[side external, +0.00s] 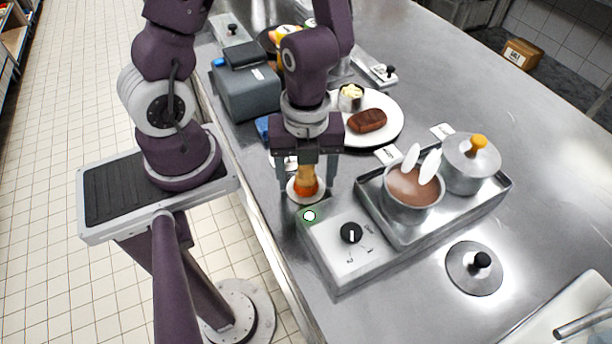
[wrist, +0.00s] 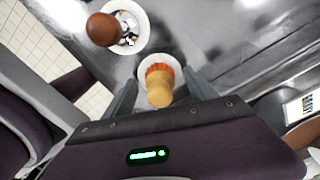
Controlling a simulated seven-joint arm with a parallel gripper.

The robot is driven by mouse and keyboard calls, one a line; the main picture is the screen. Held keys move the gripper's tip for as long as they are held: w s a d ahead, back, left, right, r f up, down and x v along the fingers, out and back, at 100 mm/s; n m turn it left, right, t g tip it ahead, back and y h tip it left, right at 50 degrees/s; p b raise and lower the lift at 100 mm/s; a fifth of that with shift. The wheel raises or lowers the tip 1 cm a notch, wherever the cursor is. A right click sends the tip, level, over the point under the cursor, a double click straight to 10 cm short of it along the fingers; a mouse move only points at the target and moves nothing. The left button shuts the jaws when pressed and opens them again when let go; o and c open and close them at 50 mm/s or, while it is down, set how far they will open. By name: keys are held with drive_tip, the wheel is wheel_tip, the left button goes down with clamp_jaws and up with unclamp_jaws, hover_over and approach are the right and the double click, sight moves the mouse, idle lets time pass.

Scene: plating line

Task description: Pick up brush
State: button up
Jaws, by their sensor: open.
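The brush (side external: 306,183) has a tan wooden handle and orange-red bristles. It stands upright, bristles down, on a small white dish (side external: 292,193) near the table's front edge. My gripper (side external: 306,176) is open, with one finger on each side of the brush handle. In the wrist view the brush (wrist: 159,85) shows between the two fingers, with the dish rim (wrist: 142,66) around its bristles. I cannot tell whether either finger touches the handle. The top of the handle is partly hidden under my gripper in the side view.
A white control box with a black knob (side external: 351,233) sits right beside the dish. Behind it a tray holds a pot (side external: 412,207) of brown sauce and a lidded pot (side external: 470,165). A steak plate (side external: 392,130) and a grey machine (side external: 250,93) stand further back.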

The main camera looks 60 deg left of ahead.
drive_tip(key=shift+f, duration=0.1)
clamp_jaws()
idle(0.3)
wheel_tip(320, 180, up, 9)
drive_tip(key=shift+w+f, duration=0.1)
drive_tip(key=shift+f, duration=0.05)
drive_tip(key=shift+r, duration=0.7)
drive_tip(key=c, duration=0.8)
unclamp_jaws()
drive_tip(key=c, duration=0.5)
